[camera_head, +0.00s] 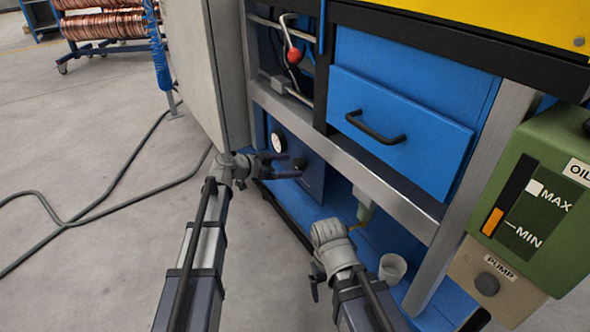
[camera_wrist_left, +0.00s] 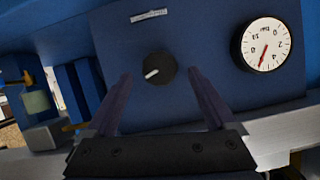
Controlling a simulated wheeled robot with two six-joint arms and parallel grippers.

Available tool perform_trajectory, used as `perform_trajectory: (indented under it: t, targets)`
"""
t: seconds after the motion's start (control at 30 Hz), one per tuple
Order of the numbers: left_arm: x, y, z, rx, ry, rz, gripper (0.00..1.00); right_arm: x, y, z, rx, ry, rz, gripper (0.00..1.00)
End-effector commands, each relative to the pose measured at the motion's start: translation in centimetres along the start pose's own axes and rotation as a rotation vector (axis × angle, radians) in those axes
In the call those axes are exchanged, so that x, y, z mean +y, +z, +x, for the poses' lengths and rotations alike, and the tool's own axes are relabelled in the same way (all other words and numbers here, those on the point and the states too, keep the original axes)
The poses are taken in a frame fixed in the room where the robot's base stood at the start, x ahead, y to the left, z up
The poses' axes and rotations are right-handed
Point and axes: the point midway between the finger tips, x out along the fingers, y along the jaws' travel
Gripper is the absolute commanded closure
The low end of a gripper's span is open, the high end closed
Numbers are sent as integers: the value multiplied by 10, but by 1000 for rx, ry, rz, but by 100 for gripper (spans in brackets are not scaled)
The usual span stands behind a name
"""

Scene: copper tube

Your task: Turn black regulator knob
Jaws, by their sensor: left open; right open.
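The black regulator knob (camera_wrist_left: 158,70) is round with a pale pointer mark and sits on a blue panel. In the left wrist view it lies just beyond and between the two fingertips of my left gripper (camera_wrist_left: 160,82). The fingers are open and apart from the knob. In the head view my left gripper (camera_head: 285,166) points right at the panel, and the knob (camera_head: 299,163) is partly hidden there. A white round gauge (camera_wrist_left: 267,44) with a red needle is right of the knob; it also shows in the head view (camera_head: 278,142). My right gripper (camera_head: 318,283) is open and empty, low in the middle.
A blue drawer (camera_head: 400,133) with a black handle is above right. A white cup (camera_head: 392,267) stands on the lower shelf near my right arm. A grey cabinet door (camera_head: 207,70) is left of the panel. A red-balled lever (camera_head: 293,56) is above. The floor at left has a cable.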

Motion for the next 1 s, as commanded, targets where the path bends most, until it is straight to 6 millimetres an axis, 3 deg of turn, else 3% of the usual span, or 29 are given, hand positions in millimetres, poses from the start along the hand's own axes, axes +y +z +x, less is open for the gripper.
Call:
perform_trajectory:
  t: [0.2, 0.57, 1.0]
  targets:
    - [0, 1, 23, 0, 1, 1, 11, -1, 0, 10, 0, 1, -1, 11]
    - [0, 0, 27, -1, 0, 0, 11, -1, 0, 10, 0, 1, -1, 11]
    - [0, 0, 27, -1, 0, 0, 59, -1, 0, 10, 0, 1, -1, 11]
